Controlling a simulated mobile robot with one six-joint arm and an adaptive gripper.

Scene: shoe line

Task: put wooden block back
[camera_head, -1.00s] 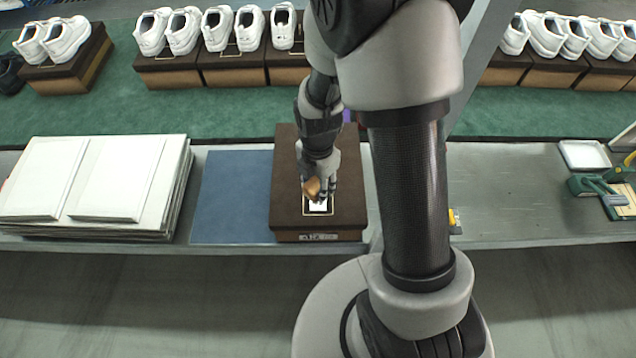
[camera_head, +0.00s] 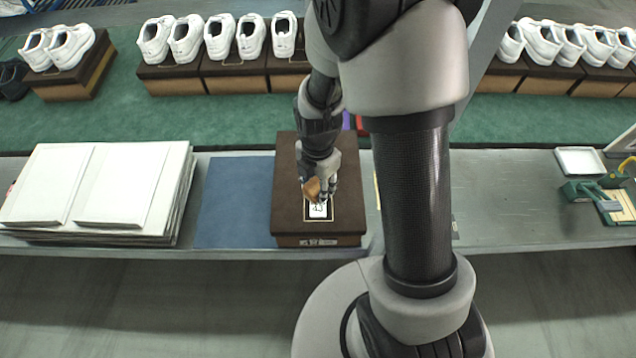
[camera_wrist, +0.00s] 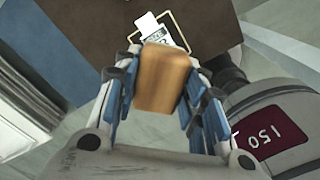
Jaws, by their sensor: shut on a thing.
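The wooden block (camera_wrist: 161,78) is a small tan-brown piece, and it also shows in the head view (camera_head: 311,188). My gripper (camera_head: 319,190) is shut on it; in the wrist view the block sits between the fingers of my gripper (camera_wrist: 160,95). The block is over the brown shoe box (camera_head: 345,205), close to the white label (camera_head: 318,210) on the box top. I cannot tell whether the block touches the box.
A blue mat (camera_head: 235,205) lies left of the box, beside a stack of white sheets (camera_head: 130,185). At the right are a white tray (camera_head: 580,160) and a green tool (camera_head: 590,191). White shoes (camera_head: 220,36) on boxes line the green belt behind. Bare grey bench (camera_head: 505,205) lies between.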

